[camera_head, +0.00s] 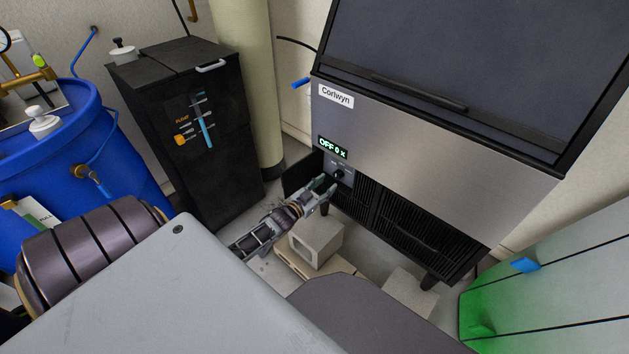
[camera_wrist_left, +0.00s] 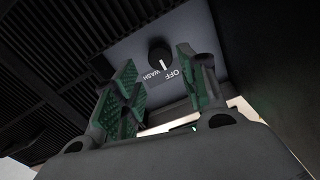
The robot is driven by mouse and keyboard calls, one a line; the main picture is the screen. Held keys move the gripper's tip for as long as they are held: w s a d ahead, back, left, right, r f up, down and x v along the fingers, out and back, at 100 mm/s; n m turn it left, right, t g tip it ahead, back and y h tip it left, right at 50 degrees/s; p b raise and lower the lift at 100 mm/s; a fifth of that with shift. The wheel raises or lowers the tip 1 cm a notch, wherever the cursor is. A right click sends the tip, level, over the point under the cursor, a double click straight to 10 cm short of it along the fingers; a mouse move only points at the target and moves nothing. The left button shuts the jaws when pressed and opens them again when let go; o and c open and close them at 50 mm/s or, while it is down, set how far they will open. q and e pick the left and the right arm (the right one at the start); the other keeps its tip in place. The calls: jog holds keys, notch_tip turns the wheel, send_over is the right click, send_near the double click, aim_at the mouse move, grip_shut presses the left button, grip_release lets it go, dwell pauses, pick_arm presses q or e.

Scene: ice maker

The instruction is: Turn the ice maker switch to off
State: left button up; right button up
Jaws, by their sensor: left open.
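The ice maker (camera_head: 440,150) is a large steel-fronted machine labelled "Corlwyn" at the right of the head view. Its lit green display (camera_head: 332,147) starts with "OFF". The black switch knob (camera_head: 339,174) sits on a small panel below the display. In the wrist view the knob (camera_wrist_left: 158,53) shows a white pointer line toward the "WASH" and "OFF" labels; I cannot tell its exact setting. My left gripper (camera_head: 324,190) is in front of the panel. In the wrist view the fingers (camera_wrist_left: 158,87) are open and apart, with the knob beyond the gap between them, apparently untouched. My right gripper is not visible.
Black vent grilles (camera_head: 405,230) lie below and right of the panel. A concrete block (camera_head: 317,240) is on the floor under my left gripper. A black cabinet (camera_head: 190,130) and a blue barrel (camera_head: 60,150) stand left. A green-and-grey object (camera_head: 550,290) is at lower right.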

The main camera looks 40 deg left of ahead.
pick_arm(q)
jog(key=shift+s+a, duration=0.2)
jog(key=shift+s, duration=2.5)
